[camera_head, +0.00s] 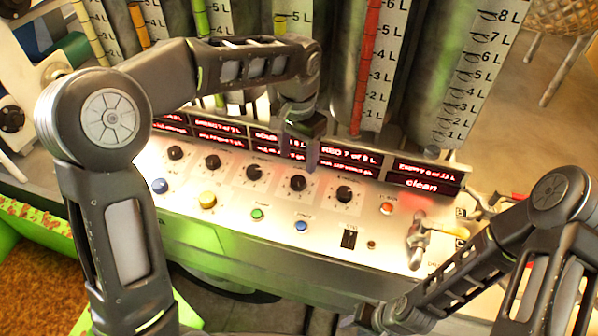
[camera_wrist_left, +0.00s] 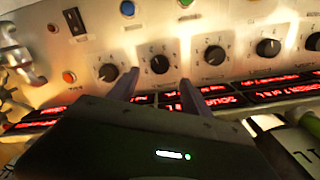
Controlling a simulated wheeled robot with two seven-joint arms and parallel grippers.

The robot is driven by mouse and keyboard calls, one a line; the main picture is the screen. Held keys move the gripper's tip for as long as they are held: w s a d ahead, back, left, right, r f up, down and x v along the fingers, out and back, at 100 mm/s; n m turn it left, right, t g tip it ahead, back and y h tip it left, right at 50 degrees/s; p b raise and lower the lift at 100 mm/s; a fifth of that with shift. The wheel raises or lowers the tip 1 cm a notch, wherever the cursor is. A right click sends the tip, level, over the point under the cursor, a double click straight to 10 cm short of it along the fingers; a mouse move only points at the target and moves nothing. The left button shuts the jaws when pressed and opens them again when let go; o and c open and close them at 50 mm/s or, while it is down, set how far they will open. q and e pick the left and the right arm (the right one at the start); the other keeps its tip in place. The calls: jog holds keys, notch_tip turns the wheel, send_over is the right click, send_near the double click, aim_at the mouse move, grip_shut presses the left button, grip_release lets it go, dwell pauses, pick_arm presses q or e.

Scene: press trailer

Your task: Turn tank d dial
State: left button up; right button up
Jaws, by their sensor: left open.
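A row of several black dials runs along the white panel. The labels are too small to read, so I cannot tell by letter which is tank d's. My left gripper (camera_head: 311,158) hangs over the panel just behind the second dial from the right (camera_head: 298,183). In the left wrist view that same dial (camera_wrist_left: 160,64) lies just beyond and between the two fingertips of the open left gripper (camera_wrist_left: 158,82). No contact with the dial shows. The right arm enters at lower right; its gripper is cut off by the bottom edge.
Red display strips (camera_head: 425,183) run behind the dials, with tall tanks and litre scales above. Coloured buttons (camera_head: 208,200), a black switch (camera_head: 348,238) and a metal tap (camera_head: 417,240) sit at the front and right. The neighbouring dial (camera_wrist_left: 108,72) is close beside the gripper.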

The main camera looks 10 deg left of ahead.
aim_at(298, 180)
pick_arm(q)
jog(key=shift+f+p, duration=0.7)
jog(key=shift+f, duration=3.25)
grip_shut()
